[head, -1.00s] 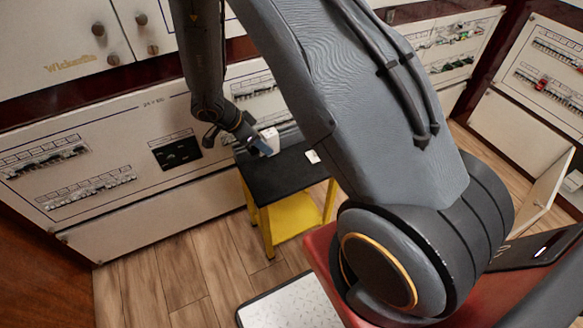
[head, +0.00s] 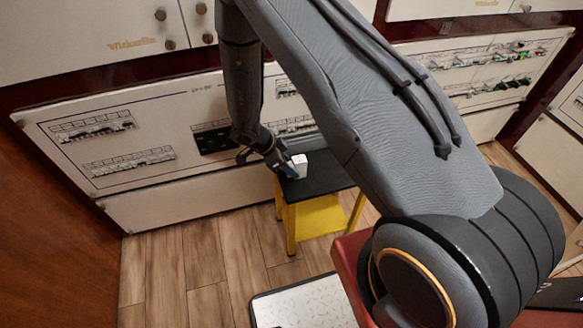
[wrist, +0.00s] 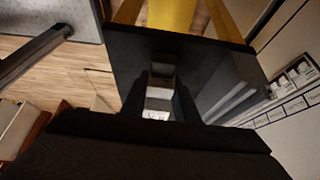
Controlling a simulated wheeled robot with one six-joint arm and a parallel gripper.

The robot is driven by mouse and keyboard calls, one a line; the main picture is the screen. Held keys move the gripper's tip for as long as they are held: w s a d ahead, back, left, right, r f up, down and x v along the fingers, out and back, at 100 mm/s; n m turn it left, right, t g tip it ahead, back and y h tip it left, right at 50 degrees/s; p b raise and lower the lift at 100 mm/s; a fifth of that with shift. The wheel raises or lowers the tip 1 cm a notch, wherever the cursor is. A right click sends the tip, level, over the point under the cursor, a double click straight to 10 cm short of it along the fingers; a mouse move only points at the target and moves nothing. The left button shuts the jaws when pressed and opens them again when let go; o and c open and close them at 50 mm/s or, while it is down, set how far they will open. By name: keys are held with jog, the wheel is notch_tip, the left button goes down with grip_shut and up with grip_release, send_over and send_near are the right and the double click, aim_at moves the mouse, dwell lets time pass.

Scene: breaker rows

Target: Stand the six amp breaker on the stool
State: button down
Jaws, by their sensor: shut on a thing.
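The stool has a black top (head: 325,174) and yellow legs, and stands in front of the breaker panel in the head view. My gripper (head: 287,170) is over the left part of the stool top and points down. It is shut on a small white breaker (head: 299,163), whose pale face shows beside the fingers. In the wrist view the breaker (wrist: 159,100) sits between the two dark fingers, with the black stool top (wrist: 215,65) behind it. I cannot read its rating or tell whether it touches the top.
The panel with breaker rows (head: 130,165) stands close behind the stool. A dark socket block (head: 212,138) is on it. My arm hides the stool's right side. A pale patterned plate (head: 305,305) lies in front. Wood floor (head: 215,250) is open at left.

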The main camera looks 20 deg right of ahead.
jog(key=shift+f, duration=0.35)
jog(key=c, duration=1.4)
grip_release()
